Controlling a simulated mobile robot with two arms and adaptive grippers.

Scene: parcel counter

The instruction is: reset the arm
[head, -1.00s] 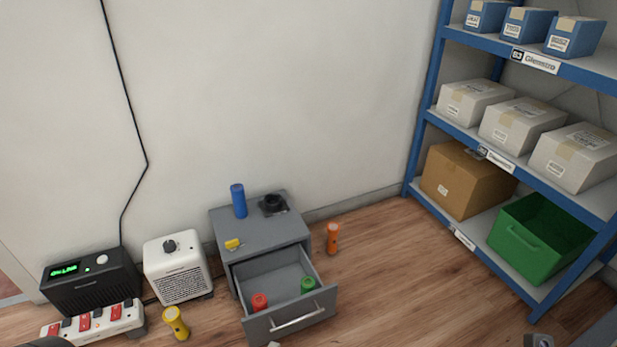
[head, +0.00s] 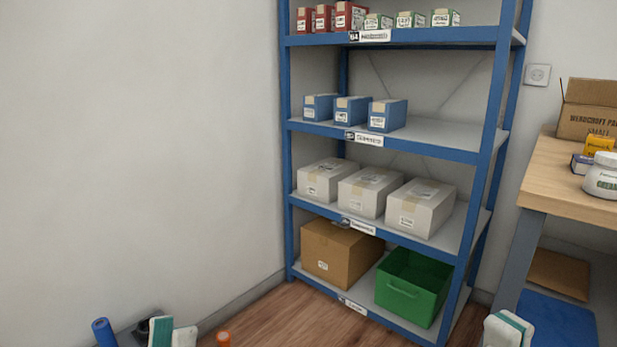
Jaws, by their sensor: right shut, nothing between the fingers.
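My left gripper (head: 172,334) shows at the bottom edge of the head view, left of centre. Only its pale and teal fingertips are in the picture, side by side, and whether a gap lies between them is unclear. My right gripper (head: 507,331) is at the bottom edge on the right, in front of the floor by the table. Its fingertips are together with nothing between them. The rest of both arms is below the picture.
A blue shelf rack (head: 400,155) holds several boxes and a green crate (head: 413,288). A wooden table (head: 545,180) stands at the right. A blue cylinder (head: 104,332) and an orange flashlight top (head: 223,339) show near my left gripper.

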